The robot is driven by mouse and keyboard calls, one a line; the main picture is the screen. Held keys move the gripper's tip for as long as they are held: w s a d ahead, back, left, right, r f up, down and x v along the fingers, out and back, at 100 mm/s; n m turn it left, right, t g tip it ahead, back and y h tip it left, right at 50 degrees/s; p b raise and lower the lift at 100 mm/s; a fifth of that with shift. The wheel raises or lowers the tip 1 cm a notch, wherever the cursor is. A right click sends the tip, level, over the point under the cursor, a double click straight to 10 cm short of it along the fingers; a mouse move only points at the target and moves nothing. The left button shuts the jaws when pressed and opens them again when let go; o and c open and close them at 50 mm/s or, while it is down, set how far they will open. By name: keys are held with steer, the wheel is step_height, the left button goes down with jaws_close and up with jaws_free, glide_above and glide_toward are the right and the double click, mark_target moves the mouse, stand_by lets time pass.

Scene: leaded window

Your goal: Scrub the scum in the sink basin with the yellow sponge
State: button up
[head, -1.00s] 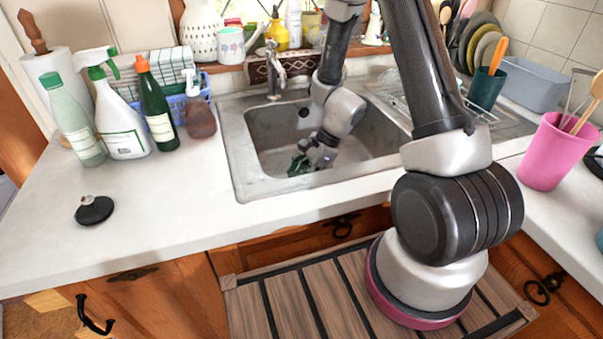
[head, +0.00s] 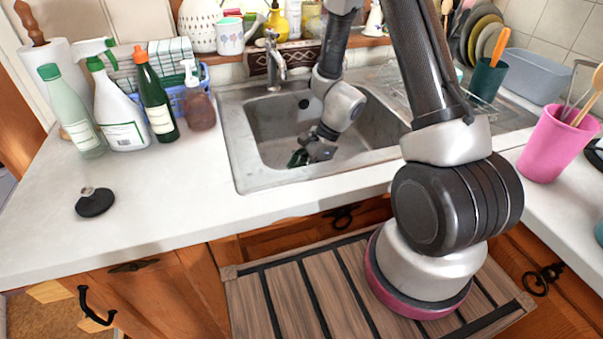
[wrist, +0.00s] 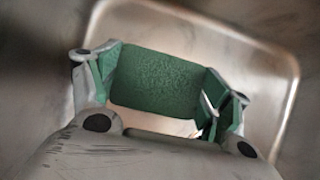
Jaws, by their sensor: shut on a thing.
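My gripper (head: 311,152) is down inside the steel sink basin (head: 268,125), toward its near side. In the wrist view, its fingers (wrist: 158,84) are shut on the sponge (wrist: 155,82), gripping it at both ends. Only a green, rough-looking face of the sponge shows there; no clear yellow side is seen. In the head view only a small dark green bit shows beside the fingers. Whether the sponge touches the basin floor cannot be told. The basin is grey and dull, with a dark round hole in its back wall. No distinct scum patch can be made out.
A tap (head: 273,62) stands behind the basin. Bottles, including a spray bottle (head: 120,110) and a soap dispenser (head: 198,105), stand to the left. A black stopper (head: 95,203) lies on the clear left counter (head: 165,200). A pink cup (head: 556,145) stands at right.

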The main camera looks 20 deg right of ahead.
steer(key=shift+f, duration=0.45)
